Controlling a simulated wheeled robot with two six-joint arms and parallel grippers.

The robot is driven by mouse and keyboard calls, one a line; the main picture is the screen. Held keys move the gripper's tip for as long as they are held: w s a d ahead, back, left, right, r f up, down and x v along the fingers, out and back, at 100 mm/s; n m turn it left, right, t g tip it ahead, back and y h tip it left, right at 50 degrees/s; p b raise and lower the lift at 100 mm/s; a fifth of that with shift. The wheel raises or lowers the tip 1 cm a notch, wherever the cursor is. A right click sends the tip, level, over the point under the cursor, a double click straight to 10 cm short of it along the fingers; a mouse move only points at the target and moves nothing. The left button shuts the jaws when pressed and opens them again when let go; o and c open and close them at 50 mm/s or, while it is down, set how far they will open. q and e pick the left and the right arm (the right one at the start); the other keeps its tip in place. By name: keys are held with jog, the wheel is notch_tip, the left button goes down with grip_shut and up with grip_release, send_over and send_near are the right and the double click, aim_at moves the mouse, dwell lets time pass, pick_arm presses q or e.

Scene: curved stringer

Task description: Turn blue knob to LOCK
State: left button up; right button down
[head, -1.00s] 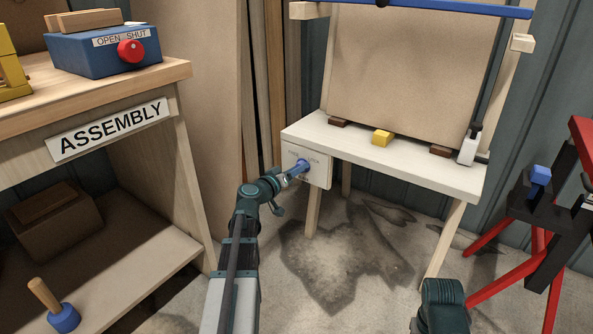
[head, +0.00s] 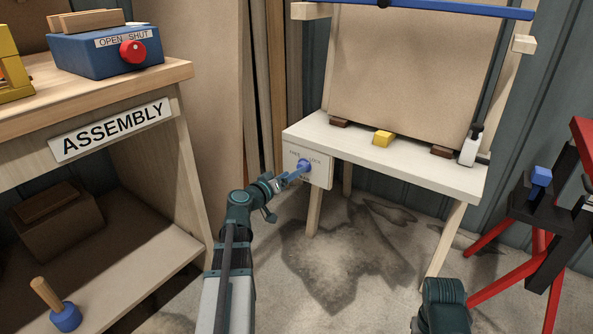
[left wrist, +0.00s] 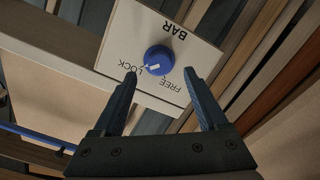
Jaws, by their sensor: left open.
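The blue knob (left wrist: 158,60) sits on a white panel (left wrist: 118,48) marked BAR, LOCK and FREE. Its white mark is on the side toward the word LOCK. In the head view the panel (head: 319,176) hangs at the left front of the white table, and the knob (head: 304,165) is partly hidden by my gripper. My left gripper (left wrist: 159,74) is open, its fingertips on either side of the knob and slightly below it in the wrist view. No contact shows. In the head view the left gripper (head: 294,174) is close in front of the panel. My right gripper is not in view.
The ASSEMBLY bench (head: 185,70) stands left, with a blue box (head: 85,60) on top. A red-legged stand (head: 500,284) is at right. Floor between is clear.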

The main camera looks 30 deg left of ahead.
pick_arm(q)
jog(key=s+r+p, duration=0.1)
jog(key=s, duration=0.8)
jog(key=shift+s+a+r, duration=0.15)
jog(key=shift+s+a, duration=0.25)
jog(key=d+f+m+g+h+p, duration=0.25)
jog(key=d+g+p, duration=0.2)
jog(key=d, duration=0.85)
jog(key=d+f+m+g+h+p, duration=0.1)
jog(key=d+m+g+h+p, duration=0.3)
jog(key=d, duration=1)
jog(key=s+d+r+m+g+y+p, duration=0.25)
jog(key=s+d+g+y+p, duration=0.6)
jog(key=s+d, duration=0.45)
notch_tip(320, 180, up, 36)
jog(key=a+p, duration=0.1)
jog(key=p, duration=3.6)
jog(key=shift+s+a+r+m+p, duration=0.2)
jog(key=shift+a+r+m+p, duration=0.05)
jog(key=shift+a+m+p, duration=0.1)
